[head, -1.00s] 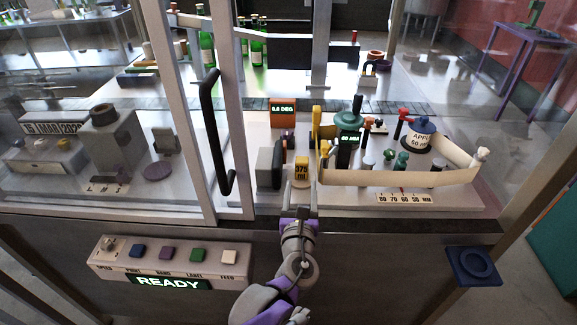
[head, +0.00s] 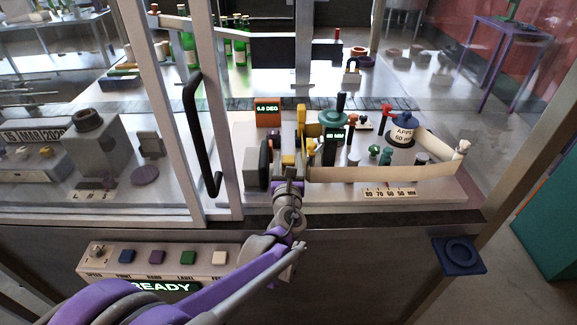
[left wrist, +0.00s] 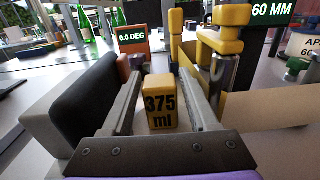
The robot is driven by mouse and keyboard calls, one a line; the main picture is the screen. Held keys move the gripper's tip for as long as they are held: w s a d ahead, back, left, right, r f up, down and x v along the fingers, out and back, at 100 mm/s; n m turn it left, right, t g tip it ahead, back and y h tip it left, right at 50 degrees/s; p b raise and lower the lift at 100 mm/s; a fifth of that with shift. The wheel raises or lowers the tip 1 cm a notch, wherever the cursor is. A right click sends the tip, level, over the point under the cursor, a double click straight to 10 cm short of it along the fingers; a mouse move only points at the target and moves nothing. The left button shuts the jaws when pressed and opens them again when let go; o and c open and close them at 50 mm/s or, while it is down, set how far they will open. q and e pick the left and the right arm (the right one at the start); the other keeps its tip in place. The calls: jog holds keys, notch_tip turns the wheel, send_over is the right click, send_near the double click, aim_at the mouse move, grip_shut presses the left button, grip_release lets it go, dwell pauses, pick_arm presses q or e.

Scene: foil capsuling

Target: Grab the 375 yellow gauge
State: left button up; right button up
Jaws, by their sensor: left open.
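The yellow gauge (left wrist: 160,103), a small block marked "375 ml", stands upright on the pale machine deck. In the left wrist view it sits between the two fingers of my left gripper (left wrist: 160,108), with a gap visible on at least the left side. In the head view only the gauge's yellow upper part (head: 288,160) shows; my left gripper (head: 287,178) hides the rest. The left gripper is open around the gauge and holds nothing. My right gripper is not in view.
A dark block with a grey backing (left wrist: 85,105) stands close left of the gripper. A yellow post clamp (left wrist: 222,50) and a beige band (left wrist: 275,103) stand close right. The door frame with a black handle (head: 205,130) is left of my arm. A button panel (head: 160,258) is below.

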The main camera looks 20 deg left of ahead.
pick_arm(q)
jog(key=shift+s, duration=0.1)
grip_shut()
